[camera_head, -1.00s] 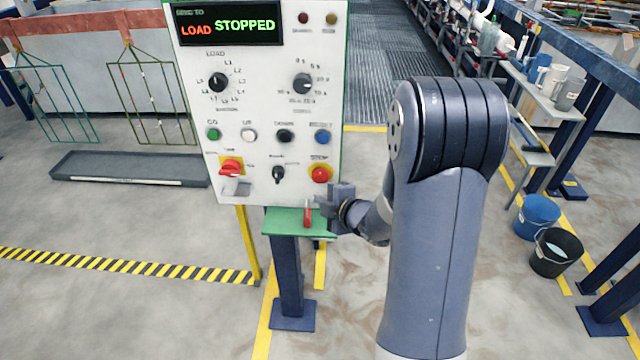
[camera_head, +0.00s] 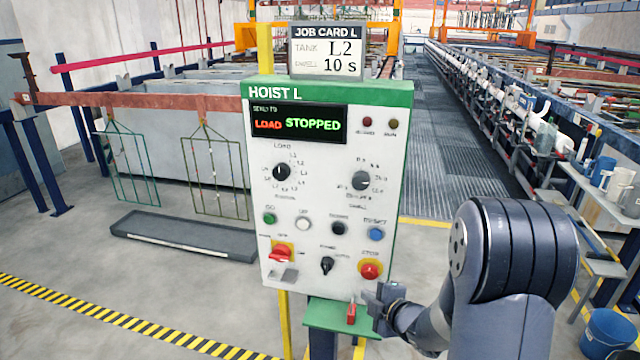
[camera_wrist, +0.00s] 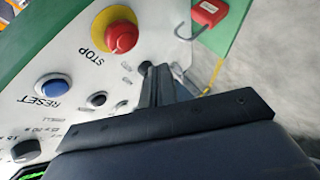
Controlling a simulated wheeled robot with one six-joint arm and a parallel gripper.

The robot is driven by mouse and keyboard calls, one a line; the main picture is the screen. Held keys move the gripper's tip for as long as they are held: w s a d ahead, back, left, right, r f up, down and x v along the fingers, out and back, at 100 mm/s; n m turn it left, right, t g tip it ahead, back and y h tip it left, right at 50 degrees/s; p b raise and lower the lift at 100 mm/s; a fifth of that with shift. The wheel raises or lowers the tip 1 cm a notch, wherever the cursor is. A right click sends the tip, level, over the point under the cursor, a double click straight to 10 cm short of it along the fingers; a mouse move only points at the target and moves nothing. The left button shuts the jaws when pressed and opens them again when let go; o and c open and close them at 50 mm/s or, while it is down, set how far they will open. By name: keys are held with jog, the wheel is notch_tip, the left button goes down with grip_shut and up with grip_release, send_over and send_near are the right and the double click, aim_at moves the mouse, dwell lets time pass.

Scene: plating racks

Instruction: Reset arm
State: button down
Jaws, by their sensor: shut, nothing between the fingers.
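My gripper (camera_head: 376,300) is at the lower right of the hoist control panel (camera_head: 300,205), just below the red STOP button (camera_head: 369,270). My arm reaches in from the lower right. In the wrist view my gripper's fingers (camera_wrist: 148,75) are together and empty, beside the STOP button (camera_wrist: 122,36) and in front of the panel's lower edge. I cannot tell whether the fingertips touch the panel. The panel display (camera_head: 298,124) reads "LOAD STOPPED". The job card (camera_head: 326,50) above reads tank L2, 10 s.
A green shelf (camera_head: 322,318) under the panel holds a red padlock (camera_head: 351,313), close to my gripper. Hanging wire racks (camera_head: 215,170) and a grey tray (camera_head: 180,236) stand at left. A blue bucket (camera_head: 608,335) is at lower right. A grated walkway (camera_head: 440,160) runs behind.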

jog(key=p, duration=0.2)
jog(key=shift+w+r+p, duration=0.1)
jog(key=shift+r+p, duration=0.15)
jog(key=shift+p, duration=0.15)
jog(key=shift+s+a+f+b, duration=0.1)
jog(key=shift+s+a+b, duration=0.2)
jog(key=shift+s+b, duration=0.45)
jog(key=shift+s+a+f+b, duration=0.1)
jog(key=shift+s+a+b, duration=0.25)
jog(key=shift+s, duration=0.75)
jog(key=shift+s+a+f+b, duration=0.1)
jog(key=shift+s+a+b, duration=0.15)
jog(key=shift+s+b, duration=0.5)
jog(key=shift+s+r+p, duration=0.1)
jog(key=shift+p, duration=0.2)
